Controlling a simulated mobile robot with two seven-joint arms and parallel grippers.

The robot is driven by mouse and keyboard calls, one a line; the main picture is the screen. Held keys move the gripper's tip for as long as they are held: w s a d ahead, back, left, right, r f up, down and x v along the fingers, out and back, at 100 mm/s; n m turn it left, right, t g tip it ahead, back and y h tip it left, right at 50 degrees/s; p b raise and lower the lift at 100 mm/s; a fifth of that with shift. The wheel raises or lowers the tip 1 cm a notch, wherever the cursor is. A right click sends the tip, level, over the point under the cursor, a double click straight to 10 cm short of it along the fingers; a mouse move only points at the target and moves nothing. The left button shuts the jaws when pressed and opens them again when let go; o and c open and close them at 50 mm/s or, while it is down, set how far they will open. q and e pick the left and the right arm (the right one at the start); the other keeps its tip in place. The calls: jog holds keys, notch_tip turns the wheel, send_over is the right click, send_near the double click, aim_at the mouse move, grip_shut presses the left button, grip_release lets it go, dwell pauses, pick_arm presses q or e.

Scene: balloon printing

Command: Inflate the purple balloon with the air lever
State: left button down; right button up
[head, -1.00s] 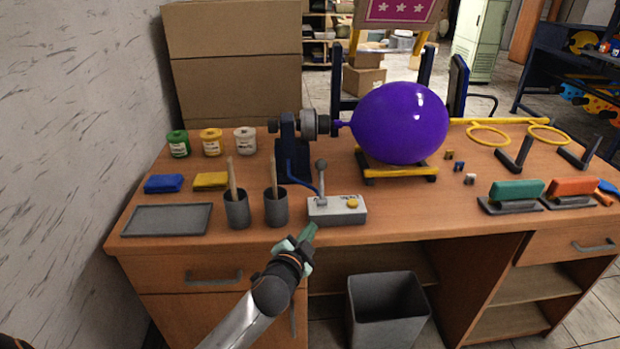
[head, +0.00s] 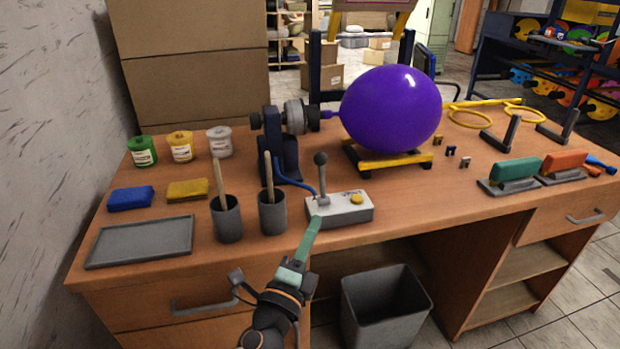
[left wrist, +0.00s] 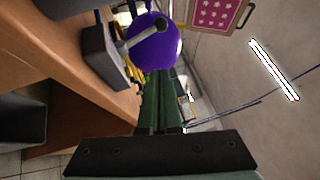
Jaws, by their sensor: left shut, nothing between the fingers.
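The purple balloon (head: 390,108) is large and round, its neck on the nozzle of the dark pump stand (head: 280,140). It sits over a yellow and black cradle (head: 362,158). The air lever (head: 321,178) stands upright with a dark knob on a light grey control box (head: 342,211) that has a yellow button. My left gripper (head: 312,232) is shut and empty, just in front of the box's near left side; I cannot tell if it touches. In the left wrist view, the closed fingers (left wrist: 158,105) point towards the balloon (left wrist: 154,42) and lever (left wrist: 140,38). My right gripper is not in view.
Two grey cups with sticks (head: 228,220) stand left of the box. A grey tray (head: 140,241), blue and yellow cloths and paint jars (head: 180,147) lie further left. Green and orange stamps (head: 515,173) are at right. A bin (head: 385,305) stands below the front edge.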

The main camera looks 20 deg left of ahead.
pick_arm(q)
jog(key=p, duration=0.2)
send_near(322, 178)
jog(key=w+d+r, duration=0.3)
jog(key=w+d, duration=0.1)
jog(key=w+a, duration=0.1)
jog(key=w+a+r, duration=0.1)
jog(key=shift+w+a+r, duration=0.1)
jog(key=shift+w+a, duration=0.15)
jog(key=shift+w, duration=0.1)
jog(key=shift+w+a+r+p, duration=0.1)
jog(key=shift+w+a+p, duration=0.2)
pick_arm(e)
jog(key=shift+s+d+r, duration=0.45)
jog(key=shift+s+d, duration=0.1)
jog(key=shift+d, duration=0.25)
